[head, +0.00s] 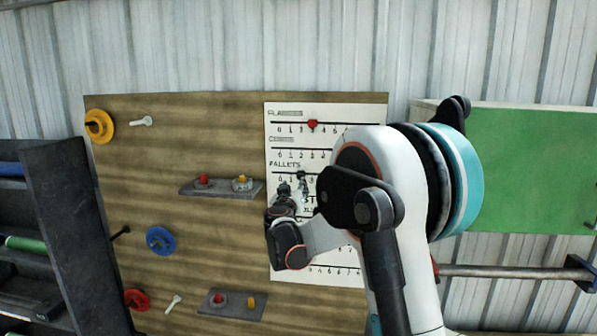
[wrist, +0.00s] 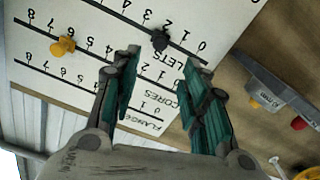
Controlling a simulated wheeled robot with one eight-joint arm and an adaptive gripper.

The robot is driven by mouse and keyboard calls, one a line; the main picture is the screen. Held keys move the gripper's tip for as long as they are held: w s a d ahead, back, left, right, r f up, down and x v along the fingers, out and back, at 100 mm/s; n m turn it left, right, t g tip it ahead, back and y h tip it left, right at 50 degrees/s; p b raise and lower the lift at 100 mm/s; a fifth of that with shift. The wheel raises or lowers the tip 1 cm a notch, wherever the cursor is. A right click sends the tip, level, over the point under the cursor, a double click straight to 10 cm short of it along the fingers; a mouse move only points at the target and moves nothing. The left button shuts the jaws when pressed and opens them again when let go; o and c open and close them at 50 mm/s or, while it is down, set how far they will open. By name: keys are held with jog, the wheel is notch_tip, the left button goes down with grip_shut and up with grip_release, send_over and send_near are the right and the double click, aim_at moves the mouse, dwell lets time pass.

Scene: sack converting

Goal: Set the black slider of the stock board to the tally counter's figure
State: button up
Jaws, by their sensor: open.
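The white stock board (head: 283,240) hangs on a wooden panel; it also shows upside down in the wrist view (wrist: 110,22). The black slider (wrist: 160,40) sits on the pallets scale, close to the 2; I cannot read its exact mark. In the head view my arm and gripper hide that part. My gripper (head: 293,190) is in front of the board's pallets rows. In the wrist view my gripper (wrist: 164,72) is open and empty, its fingers on either side below the black slider, apart from it. I cannot make out the tally counter or its figure.
A red slider (head: 312,124) is on the flanges row and a yellow slider (wrist: 62,46) on the cores row. Two small grey shelves (head: 212,190) (head: 228,312) with red and yellow items project from the panel. A green board (head: 530,160) is at right, a dark rack (head: 65,200) at left.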

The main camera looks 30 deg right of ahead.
aim_at(300, 177)
jog(key=p+x, duration=0.2)
jog(key=x, duration=1.1)
jog(key=shift+p, duration=0.35)
jog(key=shift+d, duration=0.1)
grip_shut()
